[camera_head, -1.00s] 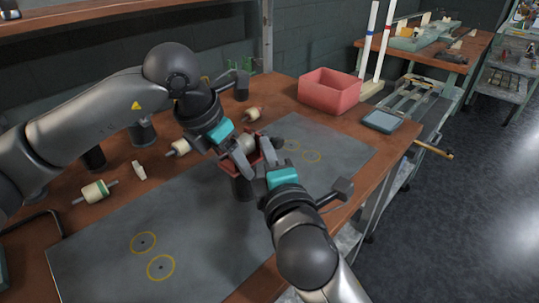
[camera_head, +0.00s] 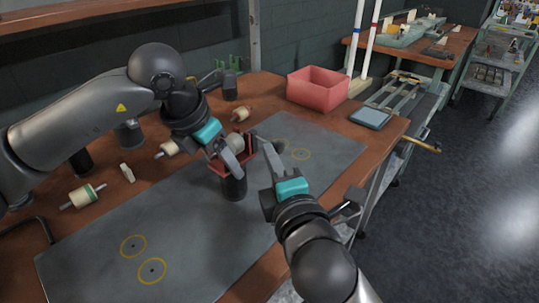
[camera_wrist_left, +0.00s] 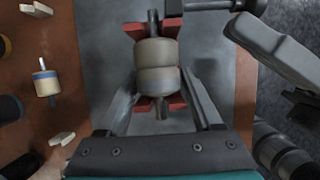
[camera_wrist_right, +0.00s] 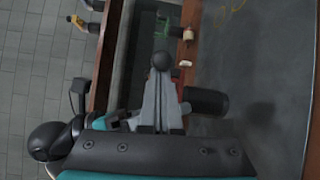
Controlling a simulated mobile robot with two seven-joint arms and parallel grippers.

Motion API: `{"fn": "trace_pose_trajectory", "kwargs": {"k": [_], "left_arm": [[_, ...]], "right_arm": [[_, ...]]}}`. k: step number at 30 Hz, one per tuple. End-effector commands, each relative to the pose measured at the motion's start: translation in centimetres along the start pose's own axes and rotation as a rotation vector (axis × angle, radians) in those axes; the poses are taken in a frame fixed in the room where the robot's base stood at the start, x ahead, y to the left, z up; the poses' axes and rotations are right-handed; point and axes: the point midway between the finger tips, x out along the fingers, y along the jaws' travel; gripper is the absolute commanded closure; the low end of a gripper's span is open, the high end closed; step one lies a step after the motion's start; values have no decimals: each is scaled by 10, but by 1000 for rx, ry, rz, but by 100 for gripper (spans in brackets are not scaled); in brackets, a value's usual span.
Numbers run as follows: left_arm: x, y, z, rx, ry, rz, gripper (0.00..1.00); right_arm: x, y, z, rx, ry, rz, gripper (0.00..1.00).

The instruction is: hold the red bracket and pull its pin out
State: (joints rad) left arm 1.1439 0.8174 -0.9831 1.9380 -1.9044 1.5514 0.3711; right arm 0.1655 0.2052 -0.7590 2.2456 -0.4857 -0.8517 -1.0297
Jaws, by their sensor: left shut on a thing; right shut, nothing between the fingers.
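The red bracket (camera_head: 222,168) stands on a dark round post (camera_head: 234,187) on the grey mat. It holds a pale roller (camera_wrist_left: 157,65) on a dark axle. My left gripper (camera_head: 238,160) is shut on the bracket; in the left wrist view its fingers flank the bracket's near arm (camera_wrist_left: 172,103). A dark rod with a round knob (camera_wrist_left: 256,6), likely the pin, sticks out sideways beside the bracket's far arm. My right gripper (camera_head: 268,148) is shut, right of the bracket. In the right wrist view a dark ball (camera_wrist_right: 162,61) shows at its fingertips; whether they touch is unclear.
A red bin (camera_head: 317,88) and a grey tablet-like plate (camera_head: 370,117) stand at the back right. The mat's front left (camera_head: 100,265), with yellow rings, is clear.

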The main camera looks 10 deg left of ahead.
Motion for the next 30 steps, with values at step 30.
{"fn": "trace_pose_trajectory", "kwargs": {"k": [30], "left_arm": [[-1,0,0,0,-2,1,100]], "right_arm": [[-75,0,0,0,0,-1,100]]}}
